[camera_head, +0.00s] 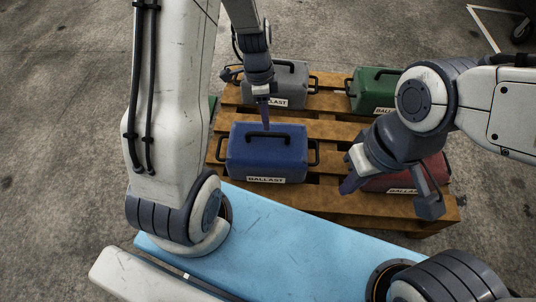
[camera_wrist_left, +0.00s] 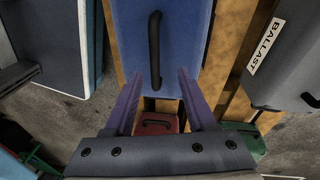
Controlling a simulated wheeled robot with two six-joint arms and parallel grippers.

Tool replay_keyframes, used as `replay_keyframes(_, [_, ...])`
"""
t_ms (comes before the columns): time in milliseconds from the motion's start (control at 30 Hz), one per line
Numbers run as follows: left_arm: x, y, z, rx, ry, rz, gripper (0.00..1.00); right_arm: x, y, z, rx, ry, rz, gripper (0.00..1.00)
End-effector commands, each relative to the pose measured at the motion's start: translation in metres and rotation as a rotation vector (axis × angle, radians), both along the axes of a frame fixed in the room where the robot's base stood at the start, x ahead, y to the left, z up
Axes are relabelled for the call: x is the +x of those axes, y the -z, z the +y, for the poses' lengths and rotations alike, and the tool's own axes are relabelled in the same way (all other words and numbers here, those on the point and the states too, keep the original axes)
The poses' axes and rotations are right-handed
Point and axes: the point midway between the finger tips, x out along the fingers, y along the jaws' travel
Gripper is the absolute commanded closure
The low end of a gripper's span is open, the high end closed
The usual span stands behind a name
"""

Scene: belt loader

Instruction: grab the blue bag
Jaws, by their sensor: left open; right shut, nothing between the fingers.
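The blue bag (camera_head: 262,158) is a box-like case with black handles and a white BALLAST label, lying on the wooden pallet (camera_head: 325,128). My left gripper (camera_head: 265,122) is over its far edge, pointing down. In the left wrist view, my open left gripper (camera_wrist_left: 158,78) has its two purple fingers apart, with the blue bag (camera_wrist_left: 188,35) and its black top handle (camera_wrist_left: 155,50) between and beyond them. Contact cannot be told. My right gripper (camera_head: 350,182) is shut and empty, in front of the red bag (camera_head: 385,184) and right of the blue bag.
A grey bag (camera_head: 290,84) lies behind the blue bag, and a green bag (camera_head: 375,90) at the back right. A light blue surface (camera_head: 290,250) lies in front of the pallet. Concrete floor (camera_head: 60,120) is open on the left.

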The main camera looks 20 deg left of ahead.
Motion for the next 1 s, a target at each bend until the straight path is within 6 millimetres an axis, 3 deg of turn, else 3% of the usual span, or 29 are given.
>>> replay_keyframes(33, [-0.002, 0.013, -0.002, 0.000, 0.001, 0.003, 0.44, 0.000, 0.008, 0.000, 0.000, 0.000, 0.000, 1.00])
replay_keyframes(267, [-0.005, 0.030, -0.005, 0.000, 0.000, 0.001, 0.44, 0.000, 0.017, 0.000, 0.000, 0.000, 0.000, 1.00])
replay_keyframes(533, [-0.014, 0.068, -0.011, 0.001, 0.000, 0.001, 0.44, 0.000, 0.043, 0.000, 0.000, 0.000, 0.000, 1.00])
replay_keyframes(800, [-0.015, 0.070, -0.012, 0.000, -0.001, 0.000, 0.44, 0.000, 0.042, 0.000, 0.000, 0.000, 0.000, 1.00])
replay_keyframes(833, [-0.015, 0.070, -0.012, 0.000, -0.001, 0.000, 0.52, 0.000, 0.042, 0.000, 0.000, 0.000, 0.000, 1.00])
replay_keyframes(967, [-0.015, 0.070, -0.012, 0.000, -0.001, 0.000, 1.00, 0.000, 0.042, 0.000, 0.000, 0.000, 0.000, 1.00])
replay_keyframes(1000, [-0.015, 0.070, -0.012, 0.000, -0.001, 0.000, 1.00, 0.000, 0.042, 0.000, 0.000, 0.000, 0.000, 1.00])
